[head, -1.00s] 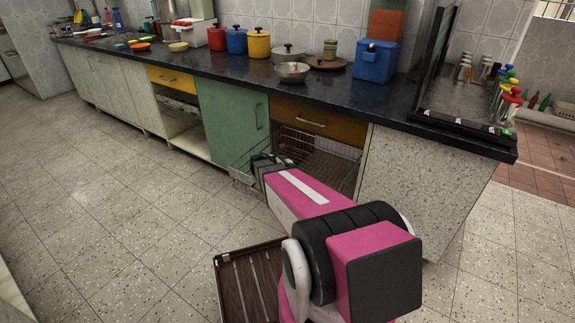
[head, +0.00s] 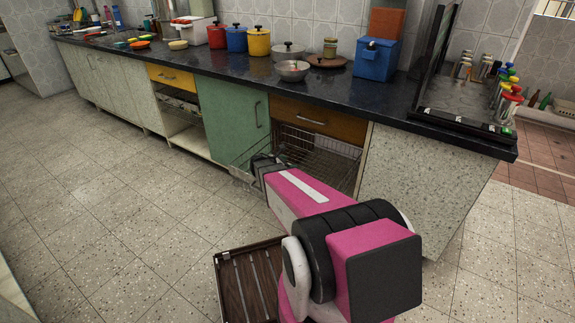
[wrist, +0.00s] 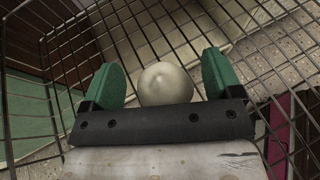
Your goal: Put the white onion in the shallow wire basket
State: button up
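The white onion (wrist: 165,84) shows in the wrist view between the two green fingers of my gripper (wrist: 161,62). A gap shows on each side of the onion, so the fingers are open and not closed on it. The onion appears to lie against the wire mesh of the shallow wire basket (wrist: 62,60). In the head view the basket (head: 325,152) is pulled out below the counter, under an orange drawer front. My gripper (head: 262,164) is at the basket's left part there, mostly hidden by my arm. I cannot make out the onion in the head view.
The dark countertop (head: 225,68) above holds several coloured pots, a steel bowl (head: 292,71) and a blue box (head: 376,60). A green cabinet door (head: 232,118) stands left of the basket, and a speckled panel (head: 410,172) stands right. The tiled floor at left is clear.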

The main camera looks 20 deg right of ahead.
jog(key=shift+r, duration=0.25)
jog(key=v, duration=1.2)
jog(key=shift+r, duration=0.35)
